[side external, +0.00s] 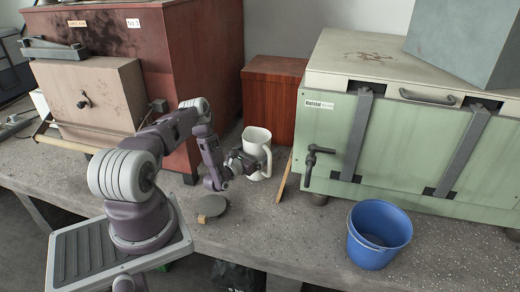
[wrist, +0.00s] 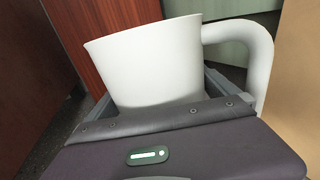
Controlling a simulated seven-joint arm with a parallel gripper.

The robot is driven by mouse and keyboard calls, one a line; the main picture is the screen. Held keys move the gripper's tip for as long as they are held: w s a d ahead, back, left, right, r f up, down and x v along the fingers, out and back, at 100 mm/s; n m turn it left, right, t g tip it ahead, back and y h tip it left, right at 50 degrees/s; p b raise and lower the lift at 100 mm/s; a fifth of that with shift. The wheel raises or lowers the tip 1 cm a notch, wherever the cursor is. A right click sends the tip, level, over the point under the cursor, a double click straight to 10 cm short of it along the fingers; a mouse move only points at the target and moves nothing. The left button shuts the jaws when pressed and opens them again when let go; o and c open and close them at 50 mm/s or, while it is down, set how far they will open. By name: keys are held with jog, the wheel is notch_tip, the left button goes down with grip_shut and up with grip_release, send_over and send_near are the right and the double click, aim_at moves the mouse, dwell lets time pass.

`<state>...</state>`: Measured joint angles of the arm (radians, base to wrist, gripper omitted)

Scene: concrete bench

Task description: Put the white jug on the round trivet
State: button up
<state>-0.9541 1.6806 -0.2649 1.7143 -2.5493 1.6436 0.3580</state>
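The white jug (side external: 257,148) looks upright at the back of the bench, its handle to the right; I cannot tell whether its base touches the bench. My gripper (side external: 245,164) is at its near left side. In the wrist view the jug (wrist: 150,65) fills the space between my fingers (wrist: 160,98), which appear to press on both its sides; its lower part is hidden behind the gripper body. The handle (wrist: 262,60) is outside the right finger. The round trivet (side external: 213,205), a dark grey disc with a tan piece at its left, lies bare on the bench below my gripper.
A reddish wooden box (side external: 272,97) stands behind the jug. A thin wooden board (side external: 284,179) leans close on its right, by the green chest (side external: 405,140). A blue bucket (side external: 378,235) stands at front right. Bench between trivet and bucket is clear.

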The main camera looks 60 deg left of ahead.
jog(key=shift+r, duration=0.1)
jog(key=v, duration=1.1)
jog(key=shift+s, duration=0.2)
jog(key=shift+s+d+r, duration=0.1)
jog(key=shift+s+d, duration=0.05)
jog(key=shift+s, duration=0.05)
jog(key=c, duration=1.3)
